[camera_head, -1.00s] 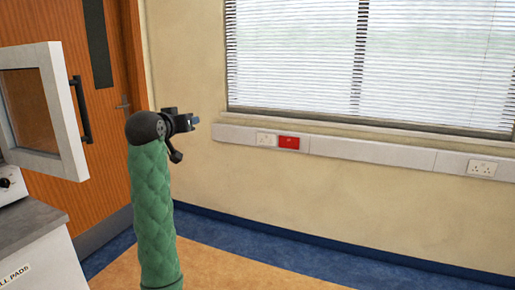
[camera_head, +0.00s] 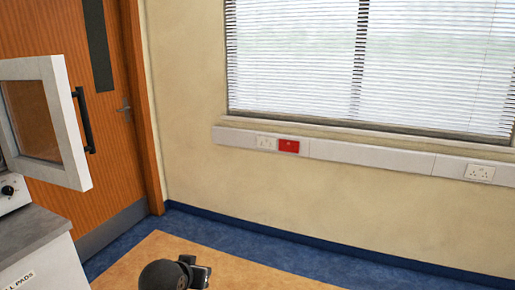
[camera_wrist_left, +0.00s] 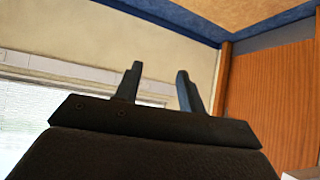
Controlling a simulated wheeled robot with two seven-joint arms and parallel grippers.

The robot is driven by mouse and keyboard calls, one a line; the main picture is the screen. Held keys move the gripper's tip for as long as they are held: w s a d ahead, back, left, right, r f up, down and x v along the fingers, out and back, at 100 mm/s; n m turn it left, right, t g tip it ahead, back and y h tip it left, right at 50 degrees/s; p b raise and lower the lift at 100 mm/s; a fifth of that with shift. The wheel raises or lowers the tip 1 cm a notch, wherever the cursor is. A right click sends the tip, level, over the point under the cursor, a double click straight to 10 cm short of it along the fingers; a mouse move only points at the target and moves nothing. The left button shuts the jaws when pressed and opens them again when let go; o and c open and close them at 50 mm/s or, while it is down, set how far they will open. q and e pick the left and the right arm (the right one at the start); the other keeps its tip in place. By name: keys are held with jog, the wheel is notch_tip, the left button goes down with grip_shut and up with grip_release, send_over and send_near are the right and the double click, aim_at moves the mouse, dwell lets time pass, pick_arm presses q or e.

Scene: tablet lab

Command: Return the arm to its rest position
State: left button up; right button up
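My left arm's dark wrist (camera_head: 163,275) shows at the bottom edge of the head view, left of the middle, low in front of the floor. Only its top and a small part of the gripper (camera_head: 198,272) show there; the rest of the arm is below the frame. In the left wrist view my left gripper (camera_wrist_left: 159,82) has its two dark fingers apart, with nothing between them but the wall behind. My right arm and right gripper are in neither view.
An appliance with an open white-framed door (camera_head: 72,130) stands on a grey-topped bench (camera_head: 35,232) at the left. Behind it is a wooden door (camera_head: 115,170). A window with blinds (camera_head: 300,60) and socket trunking (camera_head: 370,152) line the wall. The visible floor (camera_head: 215,235) is clear.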

pick_arm(q)
jog(key=s+f+g+p, duration=0.1)
jog(key=s+f+g, duration=0.1)
jog(key=s+f, duration=0.5)
jog(key=s+d+f+g+p, duration=0.1)
jog(key=s+f+g, duration=0.2)
jog(key=s+f, duration=0.5)
jog(key=s+d+f+g+p, duration=0.1)
jog(key=s+f, duration=0.7)
jog(key=s, duration=0.9)
jog(key=shift+s+f+g+p, duration=0.25)
jog(key=shift+g+p, duration=0.15)
jog(key=shift+g, duration=0.4)
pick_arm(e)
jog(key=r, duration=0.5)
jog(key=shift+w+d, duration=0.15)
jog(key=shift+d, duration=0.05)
